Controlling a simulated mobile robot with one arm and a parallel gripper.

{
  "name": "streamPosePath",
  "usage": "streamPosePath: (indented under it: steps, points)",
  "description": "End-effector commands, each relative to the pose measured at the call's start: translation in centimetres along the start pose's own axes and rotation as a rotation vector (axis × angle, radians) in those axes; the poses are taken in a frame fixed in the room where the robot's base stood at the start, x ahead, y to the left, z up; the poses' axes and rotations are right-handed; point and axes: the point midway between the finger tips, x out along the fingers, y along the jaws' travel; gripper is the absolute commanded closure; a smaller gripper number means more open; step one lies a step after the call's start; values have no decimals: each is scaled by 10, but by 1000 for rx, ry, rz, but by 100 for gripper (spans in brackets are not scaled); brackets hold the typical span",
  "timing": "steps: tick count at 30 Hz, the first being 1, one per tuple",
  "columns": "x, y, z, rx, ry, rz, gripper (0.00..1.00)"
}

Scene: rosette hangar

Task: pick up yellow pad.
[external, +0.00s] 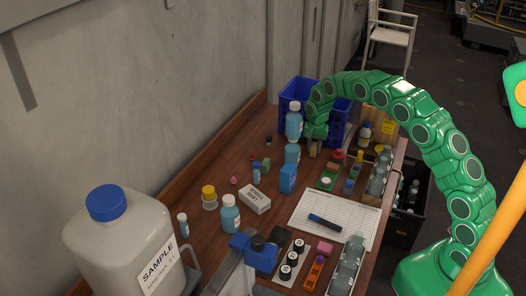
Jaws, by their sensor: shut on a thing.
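My green segmented arm arches from the lower right over to the back of the wooden table. My gripper (315,146) points down near the front of the blue crate, to the right of the blue-labelled bottles. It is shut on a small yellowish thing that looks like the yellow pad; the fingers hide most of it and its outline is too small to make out. I cannot tell whether it touches the tabletop. A yellow patch (387,127) also shows on the wooden box at the back right.
A blue crate (292,92) stands behind my gripper. Bottles with blue labels (293,124) stand close on its left. A white box (256,202), a paper sheet with a marker (325,223) and a large sample jug (120,238) are nearer.

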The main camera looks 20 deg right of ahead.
Motion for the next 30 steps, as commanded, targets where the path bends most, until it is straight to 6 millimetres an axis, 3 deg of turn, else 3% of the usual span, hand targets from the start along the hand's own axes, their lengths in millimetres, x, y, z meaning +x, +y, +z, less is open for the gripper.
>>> streamPosePath:
  steps: [11, 30]
  points:
    - [-37, 6, 5, 0, 3, -4, 97]
    - [-96, 56, 44, 1, 1, -1, 97]
